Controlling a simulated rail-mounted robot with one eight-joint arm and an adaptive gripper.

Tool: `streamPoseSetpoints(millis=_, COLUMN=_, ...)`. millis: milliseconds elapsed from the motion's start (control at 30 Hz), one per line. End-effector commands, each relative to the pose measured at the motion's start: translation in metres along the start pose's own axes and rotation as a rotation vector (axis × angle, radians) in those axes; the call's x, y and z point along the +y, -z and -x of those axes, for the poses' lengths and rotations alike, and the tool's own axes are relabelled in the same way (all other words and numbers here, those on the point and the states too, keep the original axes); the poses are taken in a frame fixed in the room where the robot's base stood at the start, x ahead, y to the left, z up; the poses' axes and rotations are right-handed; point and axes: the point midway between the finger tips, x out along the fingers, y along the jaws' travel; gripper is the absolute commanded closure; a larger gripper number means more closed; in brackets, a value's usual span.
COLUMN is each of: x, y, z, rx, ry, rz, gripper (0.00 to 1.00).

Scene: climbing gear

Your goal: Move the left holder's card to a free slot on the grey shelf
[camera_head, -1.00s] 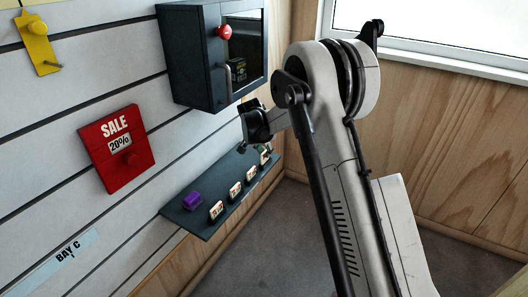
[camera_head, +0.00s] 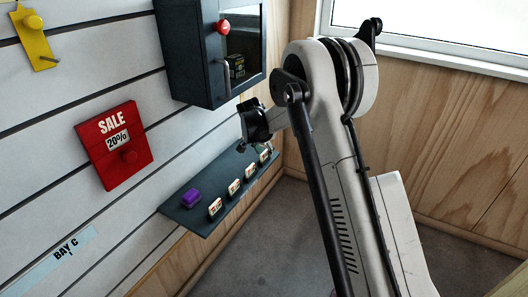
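A red holder (camera_head: 92,153) marked SALE hangs on the slatted wall at left, with a pale card (camera_head: 118,140) reading 20% and a round red knob. A yellow holder (camera_head: 41,47) hangs at the top left; no card shows on it. The grey shelf (camera_head: 193,222) runs along the wall below the cabinet. Several small pale cards (camera_head: 234,187) stand in a row along it, and a purple block (camera_head: 191,198) sits near its left end. My gripper (camera_head: 242,146) is above the shelf's far end; its fingers are small and dark, and I cannot tell whether they hold anything.
A dark cabinet (camera_head: 188,55) with a red knob, a handle and a glass door hangs above the shelf. A BAY C label (camera_head: 66,250) is low on the wall. My arm fills the middle right. Wood panels and a window (camera_head: 430,22) close the back; grey floor is open.

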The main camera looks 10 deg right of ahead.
Motion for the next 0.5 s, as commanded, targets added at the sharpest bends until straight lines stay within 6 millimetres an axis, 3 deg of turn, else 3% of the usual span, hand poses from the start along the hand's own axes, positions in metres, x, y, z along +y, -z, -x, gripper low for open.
streamPoseSetpoints(millis=267, x=0.0, y=0.0, z=0.002, rx=0.0, ry=0.0, rz=0.0, gripper=0.69)
streamPoseSetpoints(millis=500, x=0.0, y=0.0, z=0.032, rx=0.0, ry=0.0, rz=0.0, gripper=0.69)
